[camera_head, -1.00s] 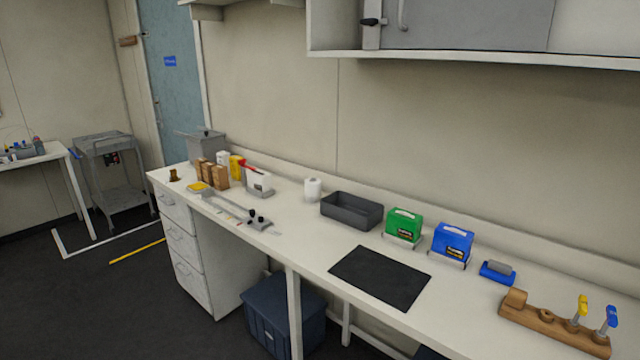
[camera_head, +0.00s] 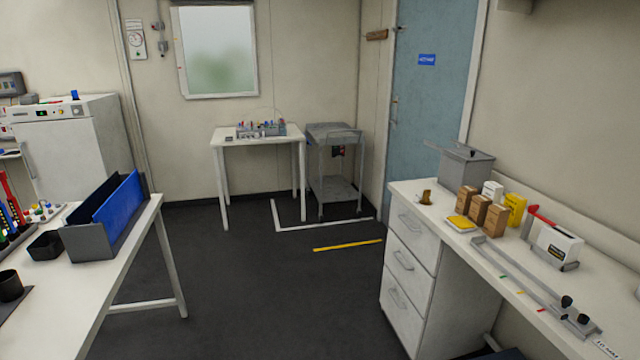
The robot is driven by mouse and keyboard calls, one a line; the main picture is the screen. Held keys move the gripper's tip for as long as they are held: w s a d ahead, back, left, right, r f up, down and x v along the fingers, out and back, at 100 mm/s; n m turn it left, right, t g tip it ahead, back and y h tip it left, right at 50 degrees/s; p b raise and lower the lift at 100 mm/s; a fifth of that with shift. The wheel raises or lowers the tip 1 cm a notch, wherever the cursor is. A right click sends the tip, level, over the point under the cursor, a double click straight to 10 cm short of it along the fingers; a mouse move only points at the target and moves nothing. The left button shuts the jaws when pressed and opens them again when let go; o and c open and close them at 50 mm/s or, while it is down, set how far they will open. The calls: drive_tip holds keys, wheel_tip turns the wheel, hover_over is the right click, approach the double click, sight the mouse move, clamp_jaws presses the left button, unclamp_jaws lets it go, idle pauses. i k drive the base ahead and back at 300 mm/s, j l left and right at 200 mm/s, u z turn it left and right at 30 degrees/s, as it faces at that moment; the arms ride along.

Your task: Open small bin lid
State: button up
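A grey box with a flat lid (camera_head: 466,152) stands at the far end of the right-hand bench, against the wall. It may be the small bin, but I cannot tell for sure. Its lid appears to lie shut on top, with a part sticking out to the left. A small black open container (camera_head: 45,246) sits on the left-hand table, with no lid seen on it. My gripper is not in view.
Brown boxes (camera_head: 479,213) and a yellow box (camera_head: 515,209) stand in front of the grey box. Drawers (camera_head: 404,262) face the open dark floor (camera_head: 270,290). A trolley (camera_head: 335,170) and white table (camera_head: 258,140) stand at the back.

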sight(468, 151)
drive_tip(key=i+j+u, duration=0.1)
drive_tip(key=i, duration=0.7)
drive_tip(key=i+j+u, duration=0.15)
drive_tip(key=i, duration=0.7)
